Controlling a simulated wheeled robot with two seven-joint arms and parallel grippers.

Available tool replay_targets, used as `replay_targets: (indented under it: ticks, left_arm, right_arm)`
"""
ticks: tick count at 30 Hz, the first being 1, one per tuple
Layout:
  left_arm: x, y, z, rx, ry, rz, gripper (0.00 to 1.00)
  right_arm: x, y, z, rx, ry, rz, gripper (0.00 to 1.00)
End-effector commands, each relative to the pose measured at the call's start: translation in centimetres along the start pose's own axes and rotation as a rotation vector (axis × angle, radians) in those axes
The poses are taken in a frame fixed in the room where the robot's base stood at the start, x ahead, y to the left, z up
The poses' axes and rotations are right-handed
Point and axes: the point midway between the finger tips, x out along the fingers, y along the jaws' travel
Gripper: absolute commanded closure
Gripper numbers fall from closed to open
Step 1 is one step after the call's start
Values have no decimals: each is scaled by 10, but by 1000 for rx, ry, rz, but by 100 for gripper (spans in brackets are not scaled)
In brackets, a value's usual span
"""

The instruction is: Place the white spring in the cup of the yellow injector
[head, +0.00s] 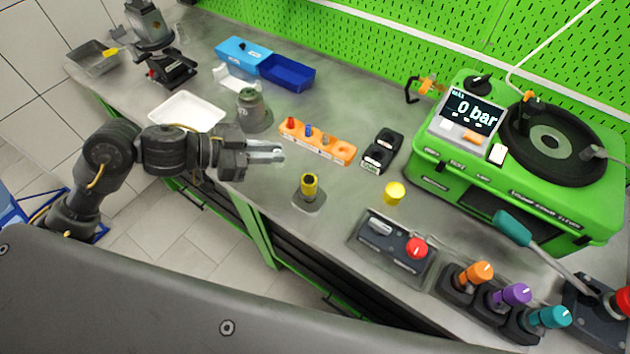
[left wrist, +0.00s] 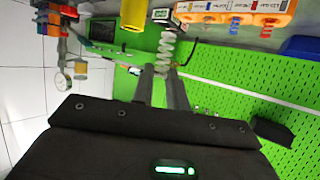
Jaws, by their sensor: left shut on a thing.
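My left gripper (head: 276,151) is left of and a little behind the yellow injector in the head view, raised above the bench. Its fingers are shut on the white spring (left wrist: 167,50), which shows as pale coils beyond the fingertips in the left wrist view. In the head view the spring is too small to make out clearly. The yellow injector (head: 309,187) stands upright on a small grey plate, apart from the gripper. Its dark top shows, but the inside of its cup is too small to read. My right gripper is not in view.
An orange rack (head: 318,142) with small springs stands behind the injector. A yellow cap (head: 394,193) and a black box with a red button (head: 392,248) are to the right. A white tray (head: 187,112) and a grey-green part (head: 253,110) lie behind my left arm.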

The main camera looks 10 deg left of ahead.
Motion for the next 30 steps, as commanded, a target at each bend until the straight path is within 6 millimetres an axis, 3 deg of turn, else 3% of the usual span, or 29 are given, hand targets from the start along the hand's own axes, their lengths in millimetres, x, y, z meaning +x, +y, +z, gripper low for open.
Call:
replay_targets:
  ticks: [1,6,10,15,23,30]
  left_arm:
    - [0,19,-29,28,2,48,100]
    - [9,92,-76,105,4,221,100]
    - [6,140,-97,142,5,332,100]
    - [0,174,-105,164,3,411,100]
    - [3,177,-99,168,4,426,100]
    - [14,149,-81,172,6,423,100]
  right_arm:
    - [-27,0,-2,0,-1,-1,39]
    - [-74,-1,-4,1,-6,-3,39]
    - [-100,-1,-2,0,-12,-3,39]
    - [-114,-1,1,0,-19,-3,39]
    - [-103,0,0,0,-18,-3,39]
    - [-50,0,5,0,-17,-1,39]
